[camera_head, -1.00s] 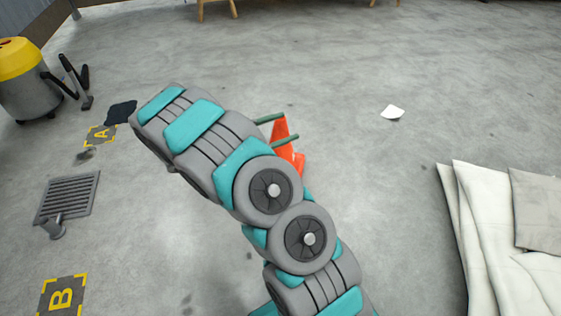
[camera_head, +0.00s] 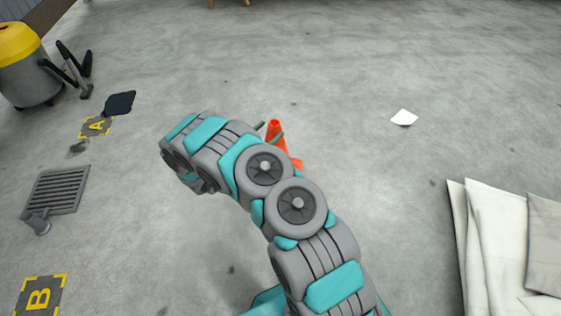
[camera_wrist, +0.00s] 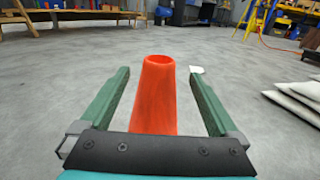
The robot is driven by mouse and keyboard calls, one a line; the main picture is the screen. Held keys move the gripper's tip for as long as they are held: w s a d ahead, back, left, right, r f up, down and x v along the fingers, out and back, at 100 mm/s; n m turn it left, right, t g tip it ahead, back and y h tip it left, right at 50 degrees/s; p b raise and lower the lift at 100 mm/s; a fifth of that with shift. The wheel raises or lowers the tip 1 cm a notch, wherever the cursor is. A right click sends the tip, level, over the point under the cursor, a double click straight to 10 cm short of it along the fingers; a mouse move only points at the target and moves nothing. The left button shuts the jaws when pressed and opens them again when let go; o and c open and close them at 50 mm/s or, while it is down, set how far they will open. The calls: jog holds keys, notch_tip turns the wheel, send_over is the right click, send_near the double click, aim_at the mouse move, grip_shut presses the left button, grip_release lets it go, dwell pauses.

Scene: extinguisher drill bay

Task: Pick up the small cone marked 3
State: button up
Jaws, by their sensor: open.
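An orange cone (camera_head: 274,130) stands upright on the grey floor, partly hidden behind my arm in the head view. In the wrist view the cone (camera_wrist: 155,95) rises between the two green fingers of my gripper (camera_wrist: 158,85). The gripper is open, with a visible gap on each side of the cone. The cone's lower part is hidden by the gripper's dark palm bar. No number shows on the side of the cone that I see. In the head view only the green fingertips of my gripper (camera_head: 268,132) show beyond my arm.
A yellow-topped vacuum (camera_head: 28,75) stands at the upper left. White sheets (camera_head: 490,250) lie at right. A paper scrap (camera_head: 404,117) lies on open floor.

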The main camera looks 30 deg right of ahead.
aim_at(278, 123)
jog(key=x, duration=0.7)
jog(key=shift+w+a+f, duration=0.1)
grip_shut()
dwell(0.6)
